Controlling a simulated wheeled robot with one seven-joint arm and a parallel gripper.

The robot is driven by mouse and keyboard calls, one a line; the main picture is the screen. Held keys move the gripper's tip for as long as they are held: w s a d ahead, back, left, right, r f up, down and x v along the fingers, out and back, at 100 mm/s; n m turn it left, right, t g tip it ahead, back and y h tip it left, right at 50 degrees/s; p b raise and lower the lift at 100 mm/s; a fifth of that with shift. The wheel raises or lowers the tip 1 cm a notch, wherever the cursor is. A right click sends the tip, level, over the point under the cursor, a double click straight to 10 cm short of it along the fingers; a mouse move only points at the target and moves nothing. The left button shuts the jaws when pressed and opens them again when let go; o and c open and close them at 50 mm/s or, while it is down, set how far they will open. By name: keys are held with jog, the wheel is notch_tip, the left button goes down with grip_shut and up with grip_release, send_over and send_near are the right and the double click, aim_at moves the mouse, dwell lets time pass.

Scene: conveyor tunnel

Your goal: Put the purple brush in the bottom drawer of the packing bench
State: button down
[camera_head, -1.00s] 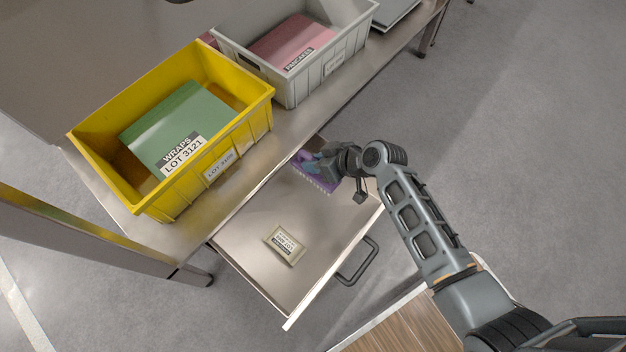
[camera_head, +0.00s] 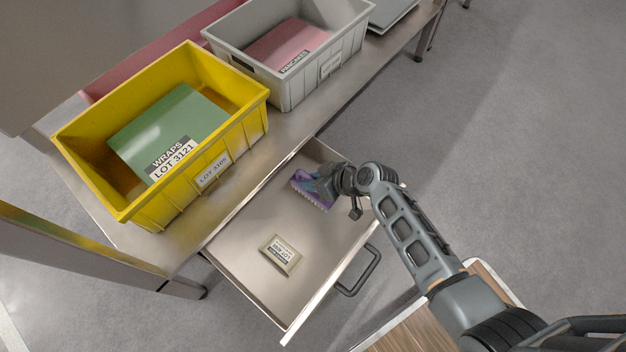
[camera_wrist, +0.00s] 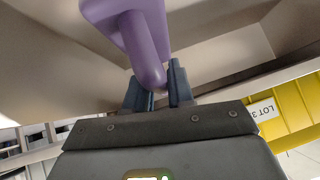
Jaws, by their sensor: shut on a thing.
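The purple brush (camera_head: 312,190) is held at the far end of the open drawer (camera_head: 240,262) of the packing bench. My gripper (camera_head: 328,184) is shut on it, inside the drawer's outline in the head view; I cannot tell whether the brush touches the drawer floor. In the wrist view the brush's purple handle (camera_wrist: 146,50) stands between my gripper's two dark fingers (camera_wrist: 158,92). A small labelled packet (camera_head: 280,256) lies on the drawer floor, nearer the drawer's left part.
On the bench top (camera_head: 185,235) stand a yellow bin (camera_head: 250,120) with a green pack and a grey bin (camera_head: 345,62) with a pink pack. The drawer's dark handle (camera_head: 362,272) sticks out at the front. The middle of the drawer is bare.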

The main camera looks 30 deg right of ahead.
jog(key=shift+f+b, duration=0.35)
jog(key=shift+f, duration=0.15)
jog(key=shift+f, duration=0.1)
jog(key=c, duration=1)
grip_release()
jog(key=shift+r+p, duration=0.45)
jog(key=shift+r, duration=0.15)
jog(key=p+v, duration=0.4)
jog(key=v, duration=0.8)
jog(key=shift+p, duration=0.4)
